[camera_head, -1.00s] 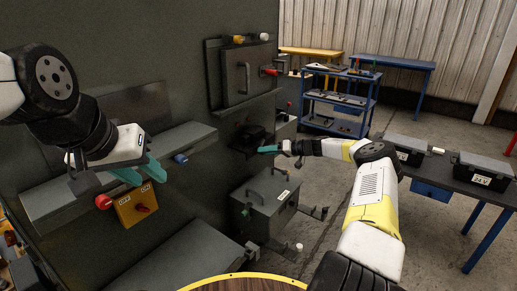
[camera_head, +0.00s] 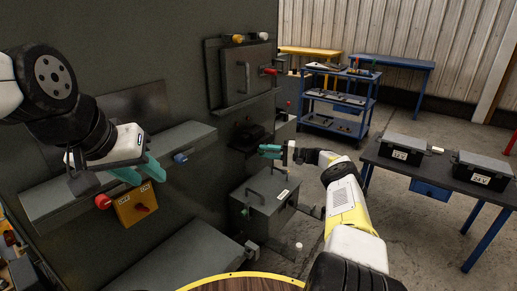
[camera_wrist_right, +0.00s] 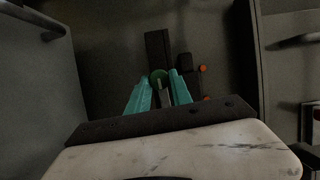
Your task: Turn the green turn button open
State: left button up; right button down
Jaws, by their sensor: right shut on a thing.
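In the head view my right gripper (camera_head: 270,151) is by the dark wall, beside a black box (camera_head: 247,136); the button cannot be made out there. My left gripper (camera_head: 141,173) is open and empty, in front of the wall at the left, near a yellow plate with a red knob (camera_head: 143,208).
A grey handled box (camera_head: 265,205) stands below my right gripper. A grey cabinet (camera_head: 247,75) with a red handle is on the wall above it. A dark table (camera_head: 430,170) with two black cases stands at the right. Open floor lies between.

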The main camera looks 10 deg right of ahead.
jog(key=shift+d+m, duration=0.1)
jog(key=shift+m, duration=0.3)
jog(key=c, duration=1.1)
grip_release()
jog(key=shift+c, duration=0.2)
jog(key=v, duration=0.7)
jog(key=shift+d, duration=0.35)
jog(key=shift+s+d+f, duration=0.1)
jog(key=shift+s, duration=0.05)
